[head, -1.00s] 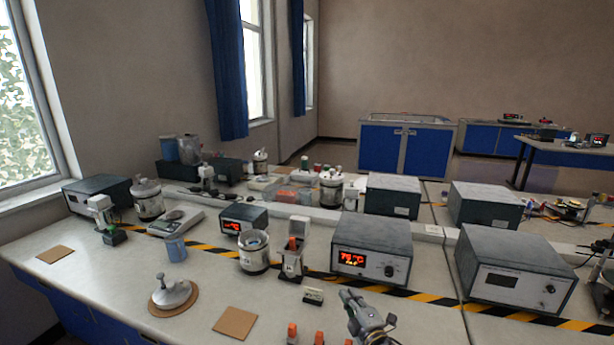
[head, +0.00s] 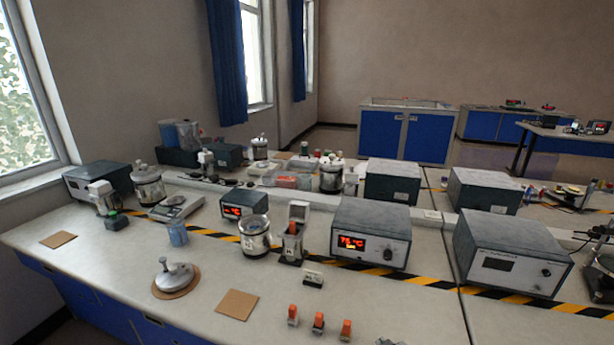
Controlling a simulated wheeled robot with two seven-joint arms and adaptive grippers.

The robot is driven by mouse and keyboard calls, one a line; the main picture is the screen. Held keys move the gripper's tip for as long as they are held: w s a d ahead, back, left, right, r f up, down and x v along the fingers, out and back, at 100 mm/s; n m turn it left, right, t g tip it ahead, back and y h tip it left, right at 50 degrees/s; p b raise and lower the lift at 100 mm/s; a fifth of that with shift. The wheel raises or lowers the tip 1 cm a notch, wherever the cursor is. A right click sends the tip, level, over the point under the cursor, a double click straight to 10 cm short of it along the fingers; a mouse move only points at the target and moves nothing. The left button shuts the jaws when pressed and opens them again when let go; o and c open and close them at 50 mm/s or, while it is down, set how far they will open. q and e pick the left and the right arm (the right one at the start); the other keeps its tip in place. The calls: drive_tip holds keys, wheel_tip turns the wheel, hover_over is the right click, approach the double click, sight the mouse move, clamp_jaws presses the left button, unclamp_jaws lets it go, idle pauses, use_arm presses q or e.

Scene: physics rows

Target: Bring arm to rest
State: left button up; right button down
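Only the tip of a gripper, likely my right one (head: 390,342), shows at the bottom edge, right of centre. Too little of it shows to tell open from shut, or whether it holds anything. My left gripper is not in view. On the bench (head: 390,305) close to that tip stand small orange-topped pieces: a left one (head: 293,315), a middle one (head: 318,322) and a right one (head: 346,329). The gripper tip appears apart from them.
A heater box with a red display (head: 371,234) and a grey box (head: 512,254) stand behind. A metal calorimeter cup (head: 254,236), a blue beaker (head: 177,232), a metal lid on a round mat (head: 175,279) and a square cork mat (head: 236,305) are further left. The front right bench is clear.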

drive_tip(key=s+d+m+g, duration=0.1)
drive_tip(key=s+m+g, duration=0.4)
drive_tip(key=s, duration=1.1)
drive_tip(key=s+f+g, duration=0.2)
drive_tip(key=s+f, duration=0.1)
drive_tip(key=f, duration=3)
drive_tip(key=s+d+f, duration=0.2)
drive_tip(key=s+f, duration=0.8)
drive_tip(key=s, duration=0.1)
drive_tip(key=s+d+f+n+g, duration=0.1)
drive_tip(key=s+d+f, duration=0.1)
drive_tip(key=s+f, duration=0.8)
drive_tip(key=shift+s+d, duration=0.15)
drive_tip(key=shift+s, duration=0.45)
